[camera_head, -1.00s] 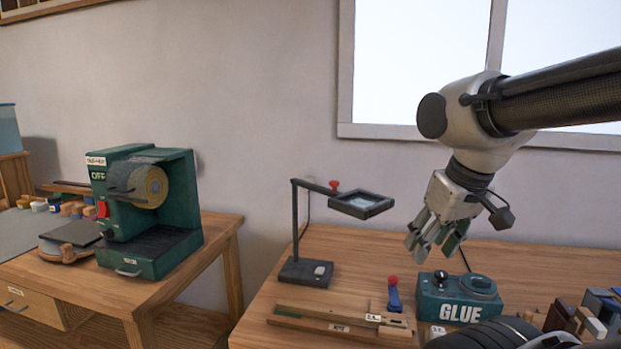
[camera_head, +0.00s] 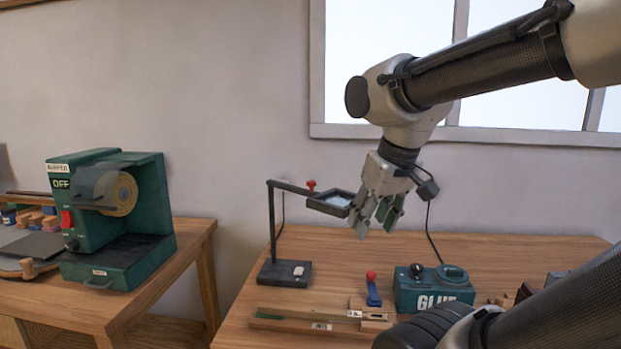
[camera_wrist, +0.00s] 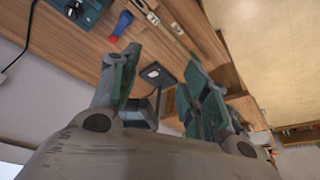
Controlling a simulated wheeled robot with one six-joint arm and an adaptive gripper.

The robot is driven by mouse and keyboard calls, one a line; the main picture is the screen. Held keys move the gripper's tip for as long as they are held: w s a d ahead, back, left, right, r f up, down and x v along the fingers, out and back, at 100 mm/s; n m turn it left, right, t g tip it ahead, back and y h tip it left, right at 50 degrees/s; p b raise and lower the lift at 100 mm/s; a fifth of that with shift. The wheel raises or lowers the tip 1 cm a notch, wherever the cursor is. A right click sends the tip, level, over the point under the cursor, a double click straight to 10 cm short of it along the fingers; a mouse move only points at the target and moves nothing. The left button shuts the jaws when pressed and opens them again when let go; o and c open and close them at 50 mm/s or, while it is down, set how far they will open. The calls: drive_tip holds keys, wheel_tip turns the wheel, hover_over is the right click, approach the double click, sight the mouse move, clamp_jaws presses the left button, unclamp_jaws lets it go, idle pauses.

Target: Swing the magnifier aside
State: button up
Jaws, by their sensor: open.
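The magnifier (camera_head: 338,198) is a dark square frame with a pale lens on a black stand arm (camera_head: 291,188). The arm has a red knob (camera_head: 311,185) and rises from a dark base (camera_head: 284,273) on the right-hand table. My gripper (camera_head: 374,228) is open and points down at the right edge of the magnifier frame, partly overlapping it; I cannot tell whether they touch. In the wrist view my open gripper (camera_wrist: 160,92) shows two green-padded fingers, with the stand's base (camera_wrist: 157,74) between them, farther off.
A green glue box (camera_head: 434,290) and a red-topped blue tool (camera_head: 373,290) stand on the right-hand table (camera_head: 500,257). Wooden strips (camera_head: 300,318) lie at its front. A green machine (camera_head: 110,220) marked OFF stands on the left table. A window (camera_head: 385,40) is behind.

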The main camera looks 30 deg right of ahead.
drive_tip(key=w+r, duration=0.2)
drive_tip(key=w, duration=0.2)
drive_tip(key=w+r+m, duration=0.1)
drive_tip(key=w+r, duration=0.1)
drive_tip(key=w, duration=0.2)
drive_tip(key=w+r+m, duration=0.1)
drive_tip(key=w+r, duration=0.1)
drive_tip(key=w, duration=0.2)
drive_tip(key=shift+r+h, duration=0.1)
drive_tip(key=shift+h, duration=0.3)
drive_tip(key=m, duration=0.2)
approach(312, 182)
drive_tip(key=shift+h, duration=0.4)
drive_tip(key=x, duration=0.8)
drive_tip(key=shift+w+a+f, duration=0.2)
drive_tip(key=shift+a, duration=0.15)
clamp_jaws()
